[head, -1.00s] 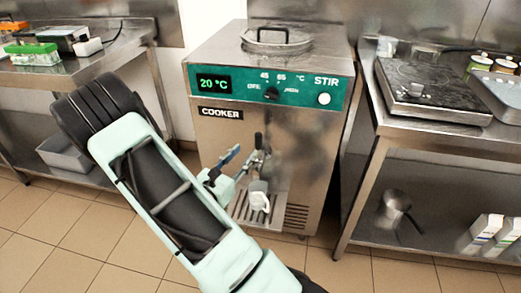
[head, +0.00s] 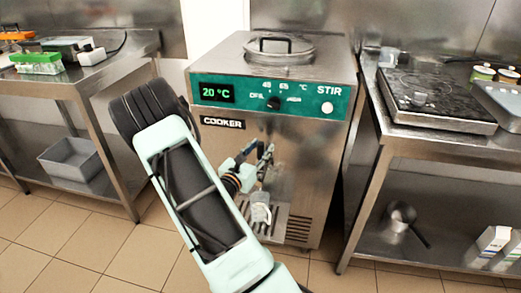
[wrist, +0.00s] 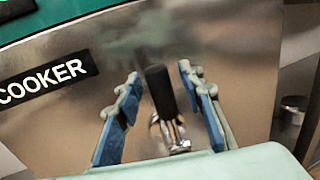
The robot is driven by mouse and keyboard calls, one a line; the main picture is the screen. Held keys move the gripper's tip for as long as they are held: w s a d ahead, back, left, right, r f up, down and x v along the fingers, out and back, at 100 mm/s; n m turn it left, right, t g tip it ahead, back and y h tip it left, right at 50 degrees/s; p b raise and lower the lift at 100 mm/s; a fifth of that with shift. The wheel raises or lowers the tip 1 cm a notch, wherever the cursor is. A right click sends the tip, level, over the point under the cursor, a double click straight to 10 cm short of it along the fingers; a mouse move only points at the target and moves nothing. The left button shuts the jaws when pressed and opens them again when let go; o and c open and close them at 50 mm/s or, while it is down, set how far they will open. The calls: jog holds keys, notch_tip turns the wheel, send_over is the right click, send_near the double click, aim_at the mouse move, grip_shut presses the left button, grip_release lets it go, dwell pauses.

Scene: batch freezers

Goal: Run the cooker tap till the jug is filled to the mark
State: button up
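The steel cooker (head: 285,160) stands in the middle with a green panel reading 20 °C. Its tap shows in the wrist view as a black upright lever (wrist: 161,92) on a metal body (wrist: 172,132). My gripper (wrist: 158,72) is open, with one blue-padded finger on each side of the lever and a visible gap on both sides. In the head view the gripper hides most of the tap. The pale jug (head: 261,209) stands below the tap on the slotted drip tray (head: 278,222). Its mark and level are too small to tell, and no stream is visible.
A steel bench (head: 100,82) with a green rack (head: 38,62) stands at left. At right a bench (head: 400,150) carries a hotplate (head: 430,95); a pan (head: 400,215) sits on its lower shelf. Tiled floor (head: 135,255) is clear in front.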

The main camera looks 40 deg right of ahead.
grip_shut()
jog(key=shift+f, duration=0.1)
dwell(0.3)
